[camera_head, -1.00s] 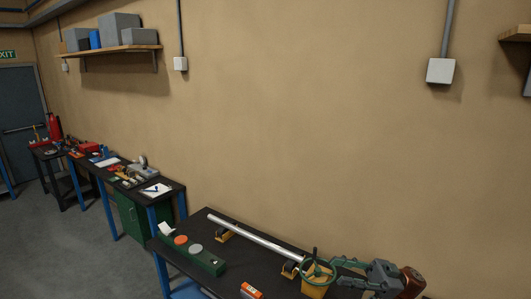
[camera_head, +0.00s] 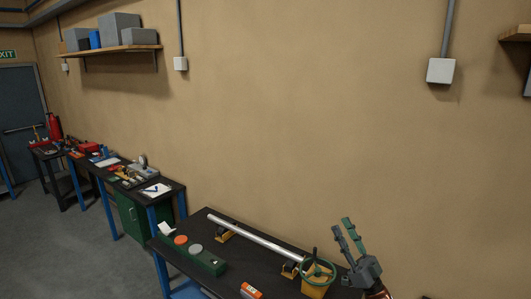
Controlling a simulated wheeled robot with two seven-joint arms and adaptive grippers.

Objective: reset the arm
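My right gripper (camera_head: 348,233) is at the lower right, above the right part of the near workbench (camera_head: 225,260). Its two fingers point up and to the left, with a gap between them and nothing held. It is apart from the hand wheel (camera_head: 319,270), which is green and sits on a yellow-orange box (camera_head: 314,288) with a small dark handle. A silver rod (camera_head: 260,240) lies on yellow supports along the bench. My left gripper does not show.
A green box (camera_head: 205,263) with an orange and a grey round button stands at the bench's left. A small orange-and-white box (camera_head: 250,291) lies near the front edge. More benches with tools (camera_head: 125,175) run back left. Wall shelves (camera_head: 110,49) hang above.

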